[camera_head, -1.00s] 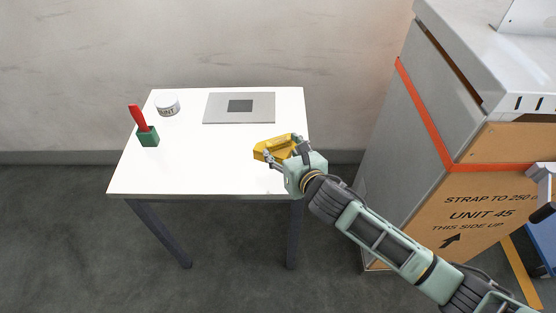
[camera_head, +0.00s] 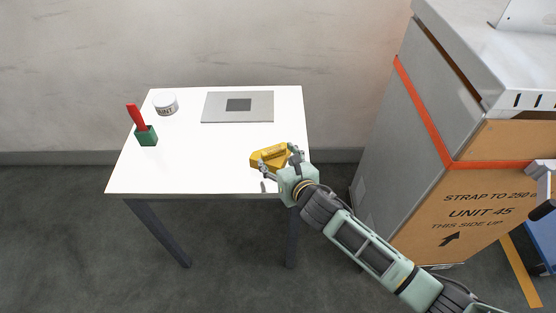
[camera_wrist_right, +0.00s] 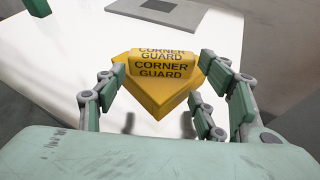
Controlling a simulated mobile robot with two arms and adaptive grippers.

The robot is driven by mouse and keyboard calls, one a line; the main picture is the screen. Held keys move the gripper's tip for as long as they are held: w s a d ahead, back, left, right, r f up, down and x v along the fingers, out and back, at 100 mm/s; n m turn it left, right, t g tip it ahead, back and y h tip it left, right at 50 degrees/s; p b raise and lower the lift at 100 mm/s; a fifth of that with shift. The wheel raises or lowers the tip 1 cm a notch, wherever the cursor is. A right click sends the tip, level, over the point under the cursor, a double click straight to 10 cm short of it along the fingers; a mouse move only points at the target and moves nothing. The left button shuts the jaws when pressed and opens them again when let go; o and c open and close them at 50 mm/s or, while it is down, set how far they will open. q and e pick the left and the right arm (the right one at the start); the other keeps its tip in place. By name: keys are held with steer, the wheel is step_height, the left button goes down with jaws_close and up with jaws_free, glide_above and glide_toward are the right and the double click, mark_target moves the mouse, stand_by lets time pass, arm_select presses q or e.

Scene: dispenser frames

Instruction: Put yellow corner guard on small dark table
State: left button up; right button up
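The yellow corner guard (camera_head: 268,158), with black lettering, is at the right front part of a small table (camera_head: 200,170) with a white top and dark legs. It appears to lie on the tabletop. In the right wrist view the corner guard (camera_wrist_right: 160,85) sits between the fingers, lettering facing the camera. My right gripper (camera_head: 279,164) is at the table's right front edge. Its fingers, also in the wrist view (camera_wrist_right: 163,80), are spread on both sides of the guard, with small gaps showing. My left gripper is not in view.
A grey plate with a dark square (camera_head: 215,115), a white paint tin (camera_head: 165,107) and a green holder (camera_head: 146,138) with a red-handled item stand on the table. A large strapped crate (camera_head: 450,215) stands to the right. The table's middle and front left are clear.

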steer(key=shift+o, duration=1)
steer(key=shift+r, duration=0.2)
steer(key=v, duration=1.2)
